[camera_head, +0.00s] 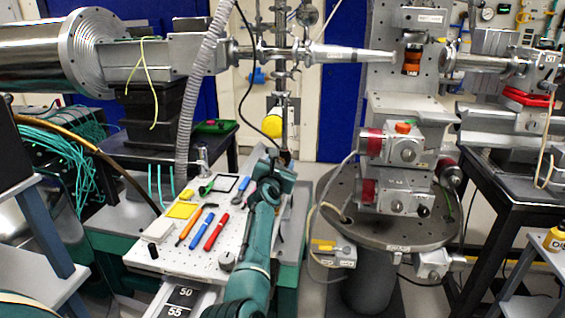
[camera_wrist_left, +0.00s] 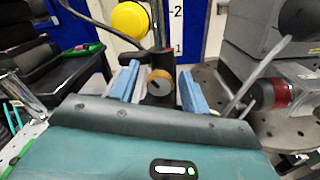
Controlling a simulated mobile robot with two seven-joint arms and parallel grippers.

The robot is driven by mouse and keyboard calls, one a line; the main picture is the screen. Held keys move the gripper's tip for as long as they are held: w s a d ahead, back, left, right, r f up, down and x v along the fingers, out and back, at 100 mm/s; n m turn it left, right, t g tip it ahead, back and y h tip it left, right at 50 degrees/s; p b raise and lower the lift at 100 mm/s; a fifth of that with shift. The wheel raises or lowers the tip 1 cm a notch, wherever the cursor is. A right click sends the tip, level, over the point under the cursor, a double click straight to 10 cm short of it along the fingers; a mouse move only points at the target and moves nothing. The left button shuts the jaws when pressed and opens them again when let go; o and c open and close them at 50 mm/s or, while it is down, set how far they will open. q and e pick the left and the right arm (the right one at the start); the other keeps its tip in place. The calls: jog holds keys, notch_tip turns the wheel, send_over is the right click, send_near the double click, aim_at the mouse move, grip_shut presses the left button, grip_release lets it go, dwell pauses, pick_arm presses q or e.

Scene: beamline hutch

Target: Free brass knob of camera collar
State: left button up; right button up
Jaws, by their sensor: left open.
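In the left wrist view, the brass knob (camera_wrist_left: 160,80) is a round brass-coloured knob with a dark centre, facing the camera. It sits on a dark upright part (camera_wrist_left: 157,97), which I take for the camera collar. My left gripper (camera_wrist_left: 160,71) is open, with one blue finger on each side of the knob. I cannot tell whether either finger touches it. In the head view, my left gripper (camera_head: 284,168) is by the foot of the upright post behind the breadboard's right corner. There the gripper hides the knob. My right gripper is in neither view.
A round metal table (camera_head: 400,232) with stacked stages stands to the right. A grey corrugated hose (camera_head: 186,110) hangs at the left.

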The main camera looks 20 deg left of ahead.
pick_arm(q)
jog(key=shift+c, duration=0.3)
jog(key=c, duration=0.9)
jog(key=n+p, duration=0.1)
jog(key=n, duration=0.2)
jog(key=shift+r, duration=0.2)
jog(key=shift+c, duration=0.2)
jog(key=n, duration=0.2)
jog(key=shift+f+n, duration=0.1)
jog(key=shift+n, duration=0.3)
jog(key=o, duration=1)
jog(key=shift+f, duration=0.1)
